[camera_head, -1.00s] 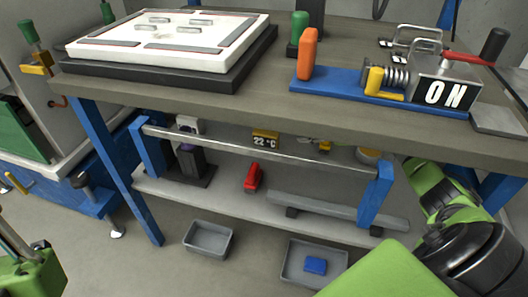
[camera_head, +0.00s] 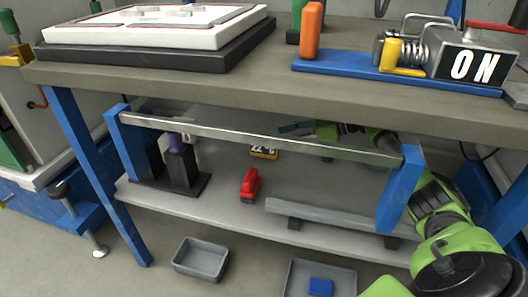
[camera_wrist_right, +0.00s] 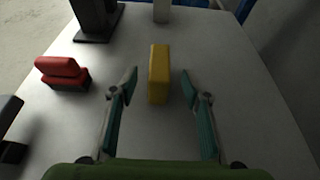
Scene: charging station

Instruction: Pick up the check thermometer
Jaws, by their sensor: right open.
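The check thermometer, a small yellow block with a dark display reading 22 °C (camera_head: 263,152), stands on the lower shelf under the bench. In the right wrist view it is a plain upright yellow block (camera_wrist_right: 159,62), seen from another side. My right gripper (camera_wrist_right: 158,74) is open there, its teal fingers on either side of the block with gaps on both sides. In the head view my right arm reaches under the benchtop, and the right gripper (camera_head: 296,127) shows partly behind the front rail, to the thermometer's right. My left gripper is out of view.
A red object (camera_head: 250,186) sits on the shelf (camera_head: 225,205) beside the thermometer; a dark stand (camera_head: 182,165) is further left. The metal rail (camera_head: 270,139) crosses in front. A grey bar (camera_head: 330,217) lies near the shelf's front edge. Grey bins (camera_head: 201,258) are below.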

